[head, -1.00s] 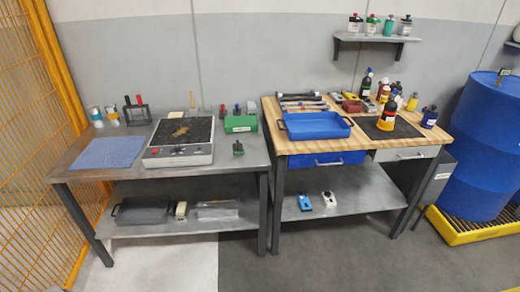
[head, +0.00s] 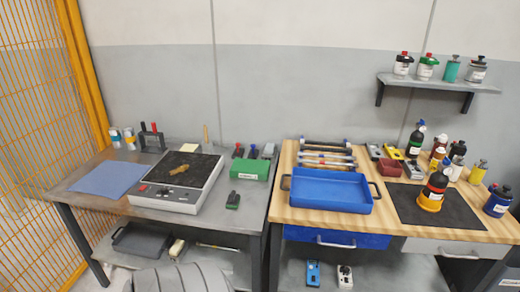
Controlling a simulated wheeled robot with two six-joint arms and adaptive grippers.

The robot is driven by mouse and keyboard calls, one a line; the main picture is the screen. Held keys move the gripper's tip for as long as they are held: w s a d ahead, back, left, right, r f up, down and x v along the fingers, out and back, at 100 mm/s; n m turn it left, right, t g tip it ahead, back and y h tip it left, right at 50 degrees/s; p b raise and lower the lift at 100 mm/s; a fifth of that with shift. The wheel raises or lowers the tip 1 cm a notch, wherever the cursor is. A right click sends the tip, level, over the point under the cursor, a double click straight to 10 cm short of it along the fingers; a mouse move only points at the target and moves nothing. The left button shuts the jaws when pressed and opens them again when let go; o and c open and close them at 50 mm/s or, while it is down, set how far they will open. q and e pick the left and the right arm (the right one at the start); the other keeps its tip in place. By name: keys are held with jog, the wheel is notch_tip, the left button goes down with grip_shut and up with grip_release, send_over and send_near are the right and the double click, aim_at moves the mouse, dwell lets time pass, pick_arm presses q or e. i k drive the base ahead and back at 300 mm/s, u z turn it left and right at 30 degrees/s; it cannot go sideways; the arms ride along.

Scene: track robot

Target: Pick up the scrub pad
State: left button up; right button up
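I cannot tell for certain which thing is the scrub pad. A small dark green and black item (head: 233,200) lies on the grey metal table (head: 150,210), right of the hot plate (head: 165,197) and in front of a green box (head: 250,169). A brown lump (head: 180,169) lies on the hot plate's black top. Small red (head: 390,167) and yellow (head: 393,152) blocks lie on the wooden bench (head: 300,222). Neither gripper shows in the head view, and nothing is seen held.
A blue cloth (head: 108,179) lies at the metal table's left. A blue tray (head: 330,190) and several bottles, one on a dark mat (head: 470,225), crowd the bench. A wall shelf (head: 440,82) holds bottles. An orange fence (head: 45,90) stands left. The metal table's front edge is clear.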

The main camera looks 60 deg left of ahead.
aim_at(233, 199)
jog(key=u, duration=0.5)
jog(key=i, duration=0.85)
jog(key=u, duration=0.85)
